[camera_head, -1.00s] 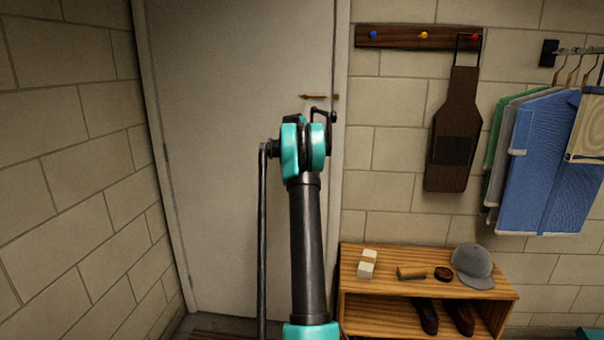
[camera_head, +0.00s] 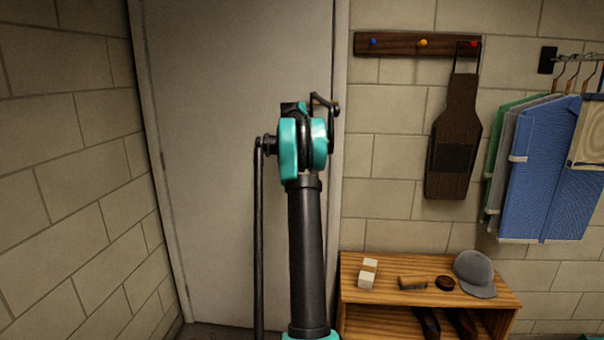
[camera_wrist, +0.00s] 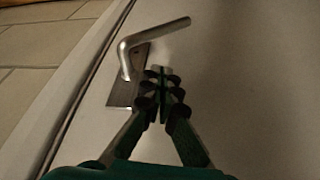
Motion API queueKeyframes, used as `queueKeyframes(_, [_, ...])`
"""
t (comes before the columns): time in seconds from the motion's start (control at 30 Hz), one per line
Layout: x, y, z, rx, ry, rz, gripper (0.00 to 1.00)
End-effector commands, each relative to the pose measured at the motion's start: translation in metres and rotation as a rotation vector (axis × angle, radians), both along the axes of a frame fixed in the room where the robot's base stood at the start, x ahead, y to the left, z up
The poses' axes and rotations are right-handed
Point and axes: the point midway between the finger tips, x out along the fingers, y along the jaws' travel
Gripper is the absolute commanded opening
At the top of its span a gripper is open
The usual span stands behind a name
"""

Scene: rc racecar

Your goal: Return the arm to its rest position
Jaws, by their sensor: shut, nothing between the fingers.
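My gripper (camera_wrist: 162,80) shows in the wrist view with its dark fingers together and nothing between them. It is in front of a pale door, just below and right of a silver lever handle (camera_wrist: 150,38) on a metal plate. I cannot tell whether it touches the plate. In the head view my arm stands upright in front of the white door (camera_head: 220,80). My gripper is hidden there behind the arm's upper joint.
Clothes (camera_head: 550,165) hang further right. A wooden bench (camera_head: 400,298) below holds a cap (camera_head: 475,272) and small items. A block wall (camera_head: 70,170) stands at left.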

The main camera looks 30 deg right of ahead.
Motion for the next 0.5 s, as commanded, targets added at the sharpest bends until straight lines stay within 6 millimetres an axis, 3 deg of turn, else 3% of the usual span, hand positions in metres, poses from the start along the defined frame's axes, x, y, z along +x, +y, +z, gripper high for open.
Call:
queueKeyframes(0.13, [-0.007, 0.005, 0.012, 0.003, 0.004, 0.002, 0.0])
queueKeyframes(0.37, [-0.009, 0.01, 0.015, 0.006, 0.006, 0.006, 0.0])
queueKeyframes(0.5, [-0.018, 0.033, 0.011, 0.007, 0.006, 0.046, 0.0])
